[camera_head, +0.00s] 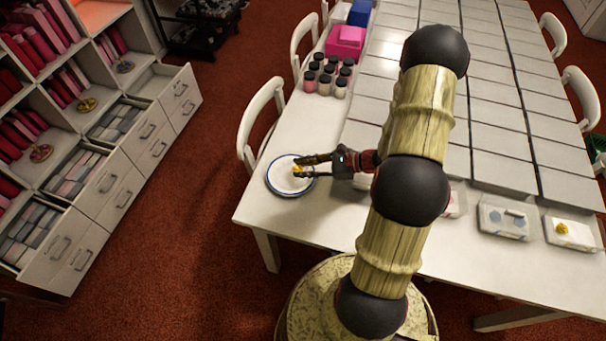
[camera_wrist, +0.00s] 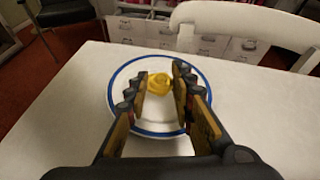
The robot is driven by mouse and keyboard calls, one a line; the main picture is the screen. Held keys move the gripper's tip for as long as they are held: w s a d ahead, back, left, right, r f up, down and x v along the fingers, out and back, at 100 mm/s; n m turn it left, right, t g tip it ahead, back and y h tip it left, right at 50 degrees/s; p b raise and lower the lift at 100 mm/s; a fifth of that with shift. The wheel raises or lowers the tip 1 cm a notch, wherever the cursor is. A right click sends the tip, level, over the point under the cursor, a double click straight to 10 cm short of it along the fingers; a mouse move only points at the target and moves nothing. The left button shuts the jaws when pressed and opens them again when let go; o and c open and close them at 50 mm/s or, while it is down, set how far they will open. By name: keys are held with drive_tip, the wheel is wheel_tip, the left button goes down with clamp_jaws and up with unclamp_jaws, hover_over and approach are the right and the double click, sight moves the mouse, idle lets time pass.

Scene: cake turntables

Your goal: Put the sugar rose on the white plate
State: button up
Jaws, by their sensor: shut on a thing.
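The sugar rose (camera_wrist: 158,84) is yellow and sits between the fingertips of my gripper (camera_wrist: 161,76). In the head view the rose (camera_head: 298,169) is a small yellow spot at the tips of my gripper (camera_head: 299,166), partly hidden by the fingers. My gripper is shut on it. The white plate (camera_head: 283,186) has a blue rim and lies near the left corner of the table. The wrist view shows the plate (camera_wrist: 150,127) behind and around the rose. My fingertips are over the plate; I cannot tell whether the rose touches it.
The white table (camera_head: 262,214) carries a group of small jars (camera_head: 325,80), a pink box (camera_head: 345,42) and many grey-white boxes. Clear trays stand at the front right, one with another yellow piece (camera_head: 562,229). A white chair (camera_head: 258,120) stands close to the plate's side.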

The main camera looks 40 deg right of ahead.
sight(303, 179)
wheel_tip(303, 179, down, 3)
drive_tip(key=shift+f+b, duration=0.1)
drive_tip(key=shift+b, duration=0.5)
drive_tip(key=o, duration=0.3)
drive_tip(key=shift+f, duration=0.1)
drive_tip(key=o, duration=0.5)
drive_tip(key=shift+c, duration=0.2)
